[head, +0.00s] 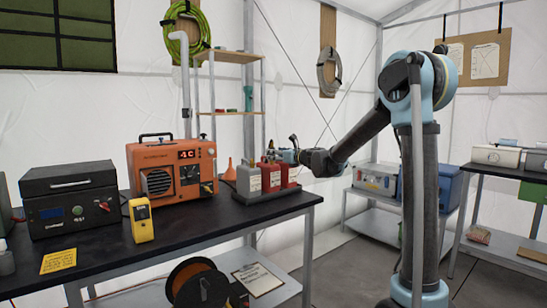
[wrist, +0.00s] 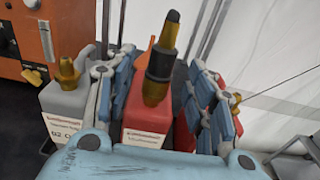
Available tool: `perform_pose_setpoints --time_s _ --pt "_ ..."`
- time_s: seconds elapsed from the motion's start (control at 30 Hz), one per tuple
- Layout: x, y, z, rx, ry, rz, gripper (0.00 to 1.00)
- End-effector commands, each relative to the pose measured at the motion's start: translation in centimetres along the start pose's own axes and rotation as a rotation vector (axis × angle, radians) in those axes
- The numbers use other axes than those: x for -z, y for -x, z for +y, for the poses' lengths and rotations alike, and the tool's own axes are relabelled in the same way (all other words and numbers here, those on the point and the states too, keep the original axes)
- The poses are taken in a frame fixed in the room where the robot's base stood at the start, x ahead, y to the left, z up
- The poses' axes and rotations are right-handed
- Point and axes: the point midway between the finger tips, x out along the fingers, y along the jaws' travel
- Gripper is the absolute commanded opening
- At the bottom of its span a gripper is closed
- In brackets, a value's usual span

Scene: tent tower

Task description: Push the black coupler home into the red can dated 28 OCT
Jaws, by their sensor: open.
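My gripper (wrist: 160,72) is open, with one blue-grey finger on each side of a red can (wrist: 134,112) in the wrist view. A black coupler (wrist: 159,66) with an amber upper end stands on a brass neck over this can, leaning slightly right, between the fingers. I cannot tell how far down it sits or whether the fingers touch it. The can's label is too blurred to read a date. Another red can (wrist: 222,75) is partly hidden behind the right finger. In the head view my gripper (head: 287,155) is above the red cans (head: 270,177).
A grey can (wrist: 66,103) with a brass fitting stands left of my gripper. The cans stand in a dark tray (head: 268,194) near the bench's right end. An orange unit (head: 172,170) and an orange funnel (head: 229,172) stand to the left. A shelf rack (head: 230,57) rises behind.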

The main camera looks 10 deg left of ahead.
Motion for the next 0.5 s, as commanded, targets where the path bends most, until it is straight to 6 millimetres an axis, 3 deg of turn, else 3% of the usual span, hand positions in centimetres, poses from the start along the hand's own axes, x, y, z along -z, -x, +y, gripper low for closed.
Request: perform_pose_setpoints --time_s 0.3,0.5 --pt "0.1 5.5 -0.2 0.003 -0.001 0.001 0.50" --pt "0.1 7.6 -0.1 0.002 -0.001 0.001 0.50"
